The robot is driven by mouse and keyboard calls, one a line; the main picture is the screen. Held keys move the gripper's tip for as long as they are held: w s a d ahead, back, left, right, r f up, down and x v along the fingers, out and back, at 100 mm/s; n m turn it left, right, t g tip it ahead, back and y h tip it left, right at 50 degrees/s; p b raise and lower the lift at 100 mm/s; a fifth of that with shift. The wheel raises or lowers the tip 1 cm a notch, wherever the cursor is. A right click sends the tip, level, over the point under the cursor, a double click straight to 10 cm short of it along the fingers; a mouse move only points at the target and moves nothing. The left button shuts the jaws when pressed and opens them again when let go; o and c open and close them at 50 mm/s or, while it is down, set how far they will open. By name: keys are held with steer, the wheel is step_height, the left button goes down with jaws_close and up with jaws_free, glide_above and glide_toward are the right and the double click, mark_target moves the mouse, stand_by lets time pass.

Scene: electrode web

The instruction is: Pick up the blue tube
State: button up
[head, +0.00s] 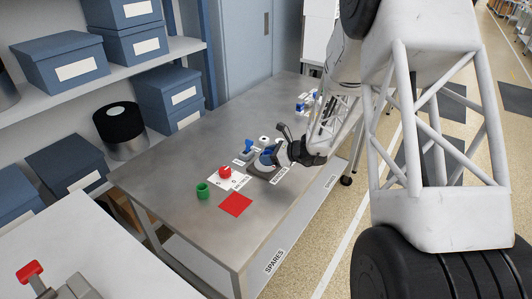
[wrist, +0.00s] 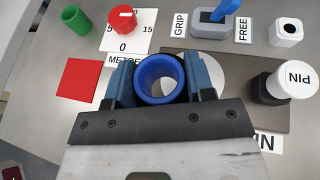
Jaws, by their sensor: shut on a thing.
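The blue tube (wrist: 160,78) is a short hollow cylinder, seen from its open end in the wrist view. My gripper (wrist: 162,84) is shut on it, with one blue-grey finger on each side. In the head view my gripper (head: 284,154) is over the grey plate on the metal table, and the blue tube (head: 266,158) shows partly beside it. A pale round disc lies behind the tube in the wrist view. I cannot tell whether the tube touches the plate.
A green tube (head: 203,190), a red knob (head: 225,171) on a white dial card and a red square (head: 236,204) lie to the left. A blue-handled lever (wrist: 222,14), a white block (wrist: 286,32) and a white-capped PIN knob (wrist: 290,80) are close by. Shelves with blue boxes (head: 75,63) stand behind.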

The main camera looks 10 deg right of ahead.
steer(key=s+r, duration=0.1)
steer(key=s, duration=1.1)
steer(key=shift+d, duration=0.15)
steer(key=shift+w, duration=0.1)
steer(key=s+a, duration=0.3)
steer(key=s, duration=0.2)
steer(key=s+a+f, duration=0.1)
steer(key=s+a, duration=0.3)
steer(key=s, duration=0.1)
steer(key=s+a+f, duration=0.1)
steer(key=s+a, duration=0.2)
steer(key=s, duration=0.3)
steer(key=shift+s+a, duration=0.1)
steer(key=shift+a, duration=0.15)
glide_above(235, 203)
steer(key=shift+s+f, duration=0.1)
steer(key=shift+f, duration=0.6)
steer(key=shift+f, duration=0.1)
